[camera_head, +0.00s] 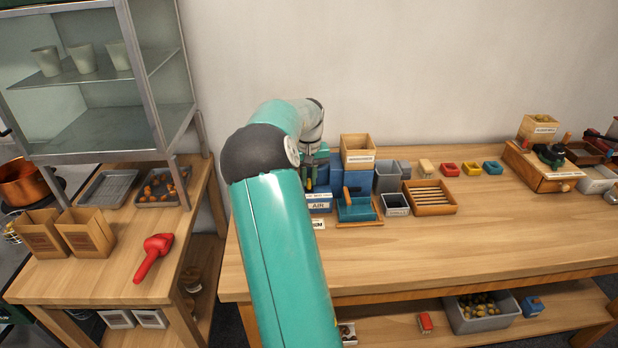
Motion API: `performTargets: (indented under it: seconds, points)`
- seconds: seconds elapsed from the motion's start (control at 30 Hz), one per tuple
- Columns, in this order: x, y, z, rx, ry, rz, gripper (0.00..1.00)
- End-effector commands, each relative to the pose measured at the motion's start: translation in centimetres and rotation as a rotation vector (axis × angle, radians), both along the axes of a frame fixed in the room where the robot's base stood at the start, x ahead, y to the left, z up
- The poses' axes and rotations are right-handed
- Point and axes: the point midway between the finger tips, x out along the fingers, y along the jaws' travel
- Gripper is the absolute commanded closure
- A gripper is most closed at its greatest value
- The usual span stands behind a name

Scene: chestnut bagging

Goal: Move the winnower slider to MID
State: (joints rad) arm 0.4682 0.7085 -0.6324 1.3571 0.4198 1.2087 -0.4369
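The winnower is a blue machine (329,180) at the left end of the long wooden table, with a wooden hopper box (357,148) on top. A white label reading AIR (318,205) is on its front left. My teal arm reaches over the table from below and covers part of the machine's left side. My gripper (310,184) is at the machine's front left, just above the AIR label. Its fingers are small and dark here, and I cannot tell whether they are open or touch anything. The slider and its setting cannot be made out.
A teal tray (357,209), a grey bin (396,209) and a slatted wooden tray (431,203) stand right of my gripper. Small coloured dishes (472,168) sit behind. The table's middle front is clear. A side table at left holds a red scoop (153,257) and paper bags (86,232).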

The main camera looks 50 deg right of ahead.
Motion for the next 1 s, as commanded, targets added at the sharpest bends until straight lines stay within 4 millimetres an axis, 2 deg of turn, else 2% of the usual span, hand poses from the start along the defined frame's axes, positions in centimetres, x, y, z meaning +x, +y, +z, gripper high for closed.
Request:
performTargets:
  seconds: [0.17,0.4,0.67,0.7,0.77,0.8,1.0]
  points:
    - [-0.2,-0.2,0.0,0.0,0.0,-0.001,1.0]
    - [-1.9,-1.7,0.0,0.001,-0.001,-0.002,1.0]
    - [-1.9,-1.7,0.0,0.001,0.001,0.0,1.0]
    - [-1.9,-1.7,0.0,0.001,0.001,0.0,0.78]
    - [-1.9,-1.7,0.0,0.001,0.001,0.0,0.67]
    - [-1.9,-1.7,0.0,0.001,0.001,0.0,0.64]
    - [-1.9,-1.7,0.0,0.001,0.001,0.0,0.64]
